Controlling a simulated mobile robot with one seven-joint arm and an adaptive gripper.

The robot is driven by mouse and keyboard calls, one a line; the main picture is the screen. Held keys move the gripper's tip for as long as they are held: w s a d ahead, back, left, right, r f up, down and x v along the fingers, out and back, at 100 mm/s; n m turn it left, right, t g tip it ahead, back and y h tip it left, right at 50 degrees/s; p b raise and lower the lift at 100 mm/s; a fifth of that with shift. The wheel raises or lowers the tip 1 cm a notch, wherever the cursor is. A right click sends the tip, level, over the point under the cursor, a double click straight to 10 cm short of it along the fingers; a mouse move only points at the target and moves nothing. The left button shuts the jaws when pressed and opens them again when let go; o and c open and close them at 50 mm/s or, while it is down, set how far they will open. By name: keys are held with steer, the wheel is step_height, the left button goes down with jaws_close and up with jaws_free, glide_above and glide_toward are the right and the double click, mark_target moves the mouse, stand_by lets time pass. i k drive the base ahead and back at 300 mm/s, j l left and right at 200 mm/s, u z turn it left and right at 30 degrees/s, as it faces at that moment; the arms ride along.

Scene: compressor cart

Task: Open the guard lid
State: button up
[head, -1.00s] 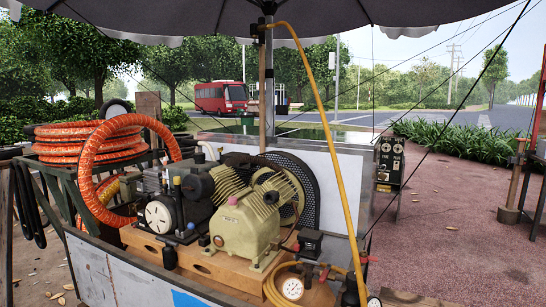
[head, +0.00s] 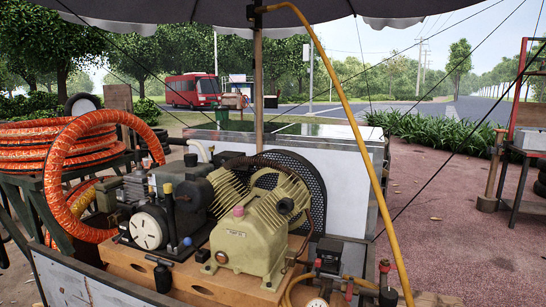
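A beige-green compressor with a finned cylinder (head: 250,238) sits on a wooden base (head: 118,258) on the cart. Behind it stands a round black mesh guard (head: 316,192), partly hidden by the compressor's fins and a ribbed hose. I cannot tell which part is the guard lid, or whether it is open or shut. A black motor unit with a white round face (head: 147,231) is left of the compressor. My gripper and arm are not in view.
Orange hoses (head: 62,150) lie coiled at the left. A yellow hose (head: 352,125) slants down the right side, near a black pressure switch (head: 329,254). A white cabinet (head: 352,180) stands behind. Thin cords cross the view. Paving (head: 445,225) at the right is mostly clear.

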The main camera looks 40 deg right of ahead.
mark_target(220, 159)
steer(key=i+j+z, duration=0.15)
steer(key=z, duration=0.25)
steer(key=i+j+z, duration=0.1)
steer(key=j+z, duration=0.3)
steer(key=i+j+z, duration=0.1)
steer(key=z, duration=0.3)
steer(key=i+j+z, duration=0.45)
steer(key=j, duration=0.15)
steer(key=i+j+z, duration=0.25)
steer(key=k+j, duration=0.05)
steer(key=j, duration=0.05)
